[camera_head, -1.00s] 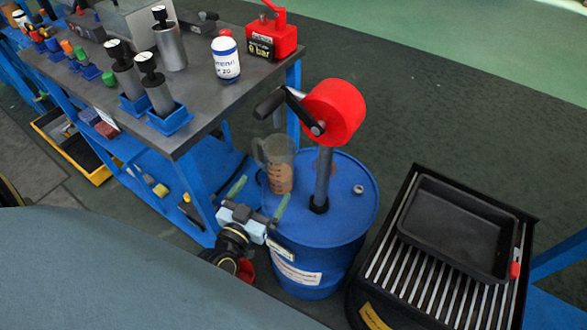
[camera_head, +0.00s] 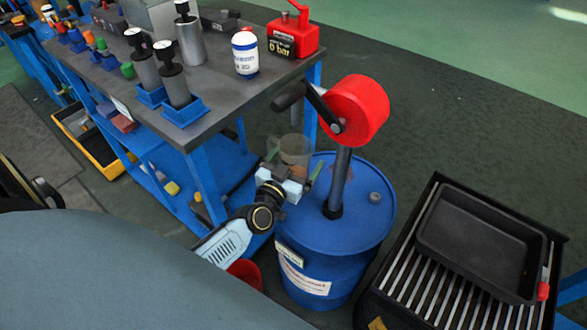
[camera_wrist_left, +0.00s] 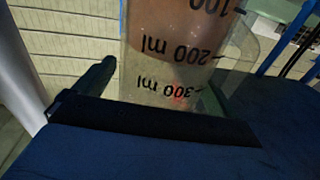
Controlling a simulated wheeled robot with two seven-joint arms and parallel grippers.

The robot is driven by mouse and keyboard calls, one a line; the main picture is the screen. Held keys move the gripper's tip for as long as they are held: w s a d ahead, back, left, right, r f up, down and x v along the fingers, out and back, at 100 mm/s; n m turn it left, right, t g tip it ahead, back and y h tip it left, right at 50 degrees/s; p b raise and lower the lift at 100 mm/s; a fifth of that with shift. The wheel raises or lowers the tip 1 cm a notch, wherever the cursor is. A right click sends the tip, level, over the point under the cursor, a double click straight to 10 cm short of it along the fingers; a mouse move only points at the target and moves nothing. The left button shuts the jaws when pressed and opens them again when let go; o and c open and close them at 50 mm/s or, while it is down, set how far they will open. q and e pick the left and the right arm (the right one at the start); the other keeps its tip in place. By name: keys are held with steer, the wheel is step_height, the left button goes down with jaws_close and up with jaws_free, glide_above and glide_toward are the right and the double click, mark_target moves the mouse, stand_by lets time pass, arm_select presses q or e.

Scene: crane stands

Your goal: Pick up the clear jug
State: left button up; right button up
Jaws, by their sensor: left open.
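The clear jug (camera_head: 295,151) stands on the left part of the blue drum's top (camera_head: 362,222), beside the pump's column. Its lower part is hidden behind my left gripper in the head view. My left gripper (camera_head: 289,176) is open, with one finger on each side of the jug. In the left wrist view the jug (camera_wrist_left: 185,50) fills the top middle, with volume marks upside down, and the open gripper (camera_wrist_left: 160,90) lies around it. I cannot tell whether the fingers touch it. My right gripper is not in view.
A red pump wheel with a black crank (camera_head: 355,108) rises just right of the jug. The bench (camera_head: 215,100) with bottles and cylinders stands to the left. A black tray (camera_head: 480,245) lies on a slatted stand at the right.

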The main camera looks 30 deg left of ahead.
arm_select(q)
steer(key=shift+w, duration=0.3)
steer(key=shift+c, duration=0.3)
steer(key=c, duration=1.2)
steer(key=shift+r, duration=0.2)
